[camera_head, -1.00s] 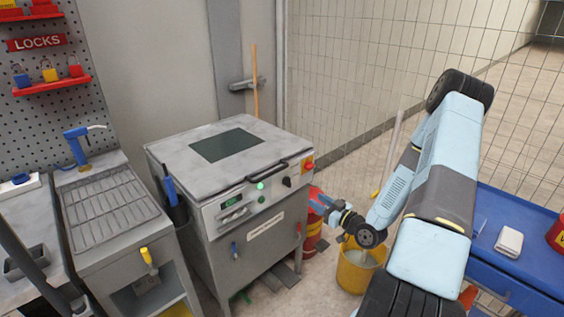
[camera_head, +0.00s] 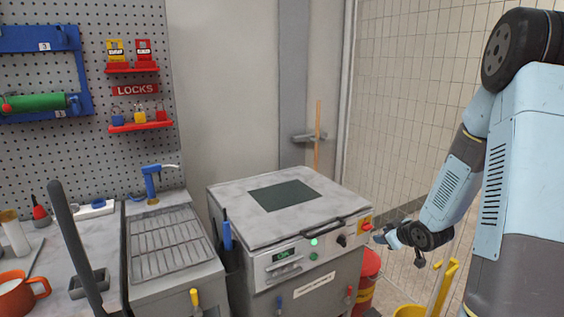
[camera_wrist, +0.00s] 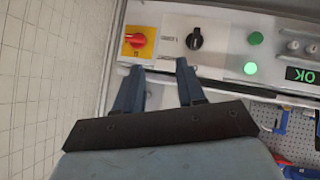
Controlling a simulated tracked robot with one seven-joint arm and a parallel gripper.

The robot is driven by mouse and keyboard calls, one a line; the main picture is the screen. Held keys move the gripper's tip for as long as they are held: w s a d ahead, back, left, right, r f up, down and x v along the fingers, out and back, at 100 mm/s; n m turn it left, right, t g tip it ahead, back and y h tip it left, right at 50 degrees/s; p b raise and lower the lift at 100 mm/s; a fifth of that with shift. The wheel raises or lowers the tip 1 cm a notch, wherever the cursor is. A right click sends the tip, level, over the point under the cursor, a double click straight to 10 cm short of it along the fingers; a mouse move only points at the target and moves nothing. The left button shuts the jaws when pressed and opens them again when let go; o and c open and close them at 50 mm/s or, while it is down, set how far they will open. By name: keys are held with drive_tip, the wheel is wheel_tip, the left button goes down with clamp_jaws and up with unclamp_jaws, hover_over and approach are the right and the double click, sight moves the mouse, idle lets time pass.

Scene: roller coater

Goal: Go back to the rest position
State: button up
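My gripper (camera_wrist: 157,75) shows in the wrist view with its two blue-grey fingers apart and nothing between them. It points at the machine's front panel, near the red rotary switch (camera_wrist: 138,41) and the black knob (camera_wrist: 195,39). In the head view my gripper (camera_head: 380,237) is small, at the right of the roller coater (camera_head: 290,240), close to the red switch (camera_head: 366,223). My arm reaches down to it from the right. I cannot tell the exact gap between fingers and panel. A green light (camera_wrist: 250,69) is lit and the display (camera_wrist: 302,75) reads OK.
A sink unit (camera_head: 170,250) stands left of the coater, under a pegboard (camera_head: 85,160) with a lock shelf (camera_head: 140,126). A tiled wall (camera_head: 410,100) is behind my arm.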

drive_tip(key=s+a+r+m+g+h, duration=0.1)
drive_tip(key=s+r+m+h, duration=0.15)
drive_tip(key=s+r, duration=0.45)
drive_tip(key=s+a+r+m+g+h, duration=0.1)
drive_tip(key=s+r+m+h, duration=0.2)
drive_tip(key=r, duration=0.9)
drive_tip(key=s+a+r+g+y, duration=0.1)
drive_tip(key=s+a+r, duration=0.1)
drive_tip(key=s, duration=0.5)
drive_tip(key=s+a+r+m, duration=0.1)
drive_tip(key=s+a+r, duration=0.2)
drive_tip(key=s, duration=0.4)
drive_tip(key=s+a+r+m+g+y, duration=0.1)
drive_tip(key=s+a+r, duration=0.1)
drive_tip(key=s, duration=0.5)
drive_tip(key=shift+s+a+r+g+y, duration=0.25)
drive_tip(key=shift+s+r+g+y, duration=0.1)
drive_tip(key=shift+r, duration=0.2)
drive_tip(key=shift+c, duration=0.3)
